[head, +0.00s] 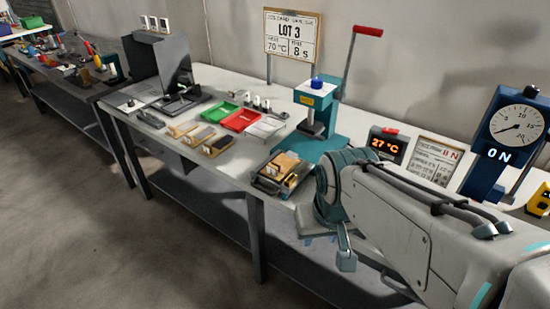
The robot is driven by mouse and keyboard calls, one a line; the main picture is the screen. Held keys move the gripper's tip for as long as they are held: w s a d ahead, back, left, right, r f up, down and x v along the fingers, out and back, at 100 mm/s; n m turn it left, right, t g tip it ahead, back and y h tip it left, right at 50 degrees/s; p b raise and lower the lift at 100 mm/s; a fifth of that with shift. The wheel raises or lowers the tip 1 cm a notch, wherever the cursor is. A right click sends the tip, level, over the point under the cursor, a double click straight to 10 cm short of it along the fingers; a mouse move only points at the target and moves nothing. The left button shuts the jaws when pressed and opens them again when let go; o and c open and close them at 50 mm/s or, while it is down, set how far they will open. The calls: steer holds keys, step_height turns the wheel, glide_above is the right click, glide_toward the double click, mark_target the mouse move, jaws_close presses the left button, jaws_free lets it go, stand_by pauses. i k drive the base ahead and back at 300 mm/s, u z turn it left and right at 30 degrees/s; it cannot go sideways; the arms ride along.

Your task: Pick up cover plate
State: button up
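I cannot tell for certain which piece is the cover plate. Small flat plates sit on wooden-fronted holders (201,136) on the white bench. A metal fixture (280,176) with a tan and brass-coloured piece in it lies at the bench's front edge. My arm comes in from the lower right and bends down just right of this fixture. The visible end of my gripper (346,260) hangs in front of the bench, below the top. Its fingers are mostly hidden, and I cannot see anything held.
Green (218,112), red (240,120) and white (264,127) trays lie mid-bench. A teal press (317,110) with a red-handled lever stands behind the fixture. A temperature display (386,144) and a dial gauge (514,125) stand to the right. The floor (120,240) in front is clear.

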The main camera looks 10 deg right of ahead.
mark_target(284, 163)
steer(key=z, duration=0.75)
steer(key=k, duration=0.1)
steer(key=u, duration=1.25)
steer(key=i, duration=1)
steer(key=z, duration=0.8)
